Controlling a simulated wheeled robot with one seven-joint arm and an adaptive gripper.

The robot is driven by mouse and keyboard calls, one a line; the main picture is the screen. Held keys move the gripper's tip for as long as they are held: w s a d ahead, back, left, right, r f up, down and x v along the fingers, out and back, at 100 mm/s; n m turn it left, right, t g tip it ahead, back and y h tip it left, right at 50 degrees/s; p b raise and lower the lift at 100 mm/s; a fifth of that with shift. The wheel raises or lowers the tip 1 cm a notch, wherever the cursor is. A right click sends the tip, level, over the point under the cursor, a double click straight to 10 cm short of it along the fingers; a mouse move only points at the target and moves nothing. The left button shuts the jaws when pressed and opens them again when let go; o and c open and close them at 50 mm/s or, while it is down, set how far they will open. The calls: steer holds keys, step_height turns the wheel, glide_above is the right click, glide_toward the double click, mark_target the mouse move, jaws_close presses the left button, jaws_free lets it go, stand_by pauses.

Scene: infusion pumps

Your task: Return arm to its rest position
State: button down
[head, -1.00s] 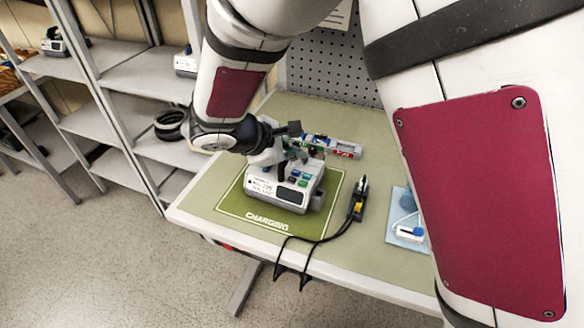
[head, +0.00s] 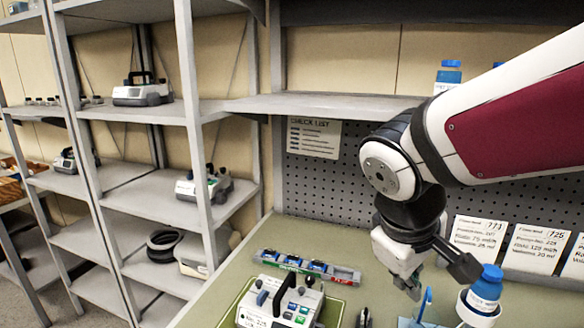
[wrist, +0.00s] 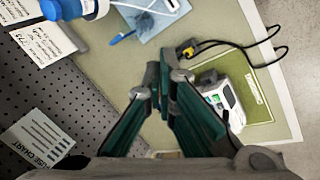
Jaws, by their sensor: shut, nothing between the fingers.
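My arm reaches in from the right in the head view, bent above the workbench (head: 225,283). My gripper (head: 412,290) hangs pointing down, to the right of an infusion pump (head: 281,306) and apart from it. In the wrist view the fingers of my gripper (wrist: 160,75) meet at their tips with nothing between them. The pump stands on the green charging mat (head: 340,308). It also shows in the wrist view (wrist: 227,97), right of the fingers, with the mat (wrist: 258,97) beside it.
A blue-capped bottle (head: 486,287) stands close right of my gripper. Flow cards (head: 535,250) lean at the pegboard (head: 325,195). A shelf (head: 330,106) runs above the bench. Shelving with more pumps (head: 143,93) stands left. A black cable (wrist: 235,43) lies by the mat.

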steer(key=s+d+r+m+t+y, duration=0.1)
steer(key=s+r+m+t+y, duration=0.1)
steer(key=s+m, duration=0.4)
steer(key=s+r+y, duration=0.1)
steer(key=s, duration=0.3)
steer(key=shift+s+d+r, duration=0.2)
steer(key=shift+s+d, duration=0.15)
stand_by(0.5)
